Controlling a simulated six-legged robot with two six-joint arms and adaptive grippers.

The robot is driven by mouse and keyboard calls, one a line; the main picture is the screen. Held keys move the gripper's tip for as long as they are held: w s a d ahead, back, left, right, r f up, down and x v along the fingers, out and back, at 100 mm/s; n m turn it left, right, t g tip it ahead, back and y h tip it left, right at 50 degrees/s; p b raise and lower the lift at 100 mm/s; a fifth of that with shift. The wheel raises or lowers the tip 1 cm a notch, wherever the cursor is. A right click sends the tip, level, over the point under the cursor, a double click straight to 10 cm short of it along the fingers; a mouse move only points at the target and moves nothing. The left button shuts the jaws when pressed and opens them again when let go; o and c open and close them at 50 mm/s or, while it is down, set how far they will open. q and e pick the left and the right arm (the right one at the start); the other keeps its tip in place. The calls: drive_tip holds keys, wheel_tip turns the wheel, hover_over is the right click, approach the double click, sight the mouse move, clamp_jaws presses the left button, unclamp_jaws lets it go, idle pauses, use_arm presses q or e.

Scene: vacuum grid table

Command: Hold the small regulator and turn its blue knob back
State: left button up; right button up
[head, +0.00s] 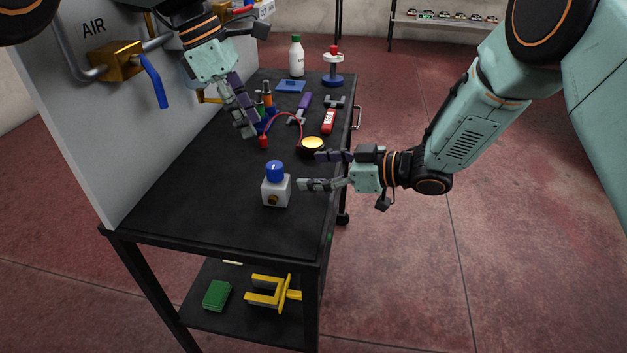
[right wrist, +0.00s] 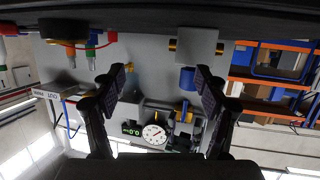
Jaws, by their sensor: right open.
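The small regulator (head: 276,191) is a pale grey block with a brass port, standing upright on the black table. Its blue knob (head: 274,171) is on top. In the right wrist view, which is upside down, the regulator (right wrist: 197,42) and blue knob (right wrist: 188,79) appear between and beyond the fingers, nearer the right finger. My right gripper (head: 310,170) is open and empty, just right of the regulator and apart from it. My left gripper (head: 250,133) is over the table farther back, pointing down near the screwdriver holder; I cannot tell whether its fingers are open.
A grey panel with a brass AIR valve (head: 116,62) borders the table's left. Behind the regulator are a red-leaded item (head: 263,142), a yellow-topped round tin (head: 312,145), a red multimeter-like tool (head: 328,121) and a white bottle (head: 297,56).

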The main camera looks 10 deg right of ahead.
sight(289, 187)
drive_tip(key=shift+s+a+n+g, duration=0.25)
drive_tip(key=shift+s+n+g, duration=0.2)
drive_tip(key=shift+g, duration=0.15)
drive_tip(key=shift+s+a+n+g, duration=0.25)
drive_tip(key=shift+s+n+g, duration=0.15)
drive_tip(key=shift+g, duration=0.2)
drive_tip(key=shift+s+a+f+n+g, duration=0.1)
drive_tip(key=shift+s+f+n+g, duration=0.1)
drive_tip(key=shift+s+g, duration=0.15)
drive_tip(key=shift+s+a+f+n+g, duration=0.1)
drive_tip(key=shift+s+n+g, duration=0.05)
drive_tip(key=shift+s+g, duration=0.15)
drive_tip(key=shift+x, duration=3.8)
drive_tip(key=shift+a+r, duration=0.1)
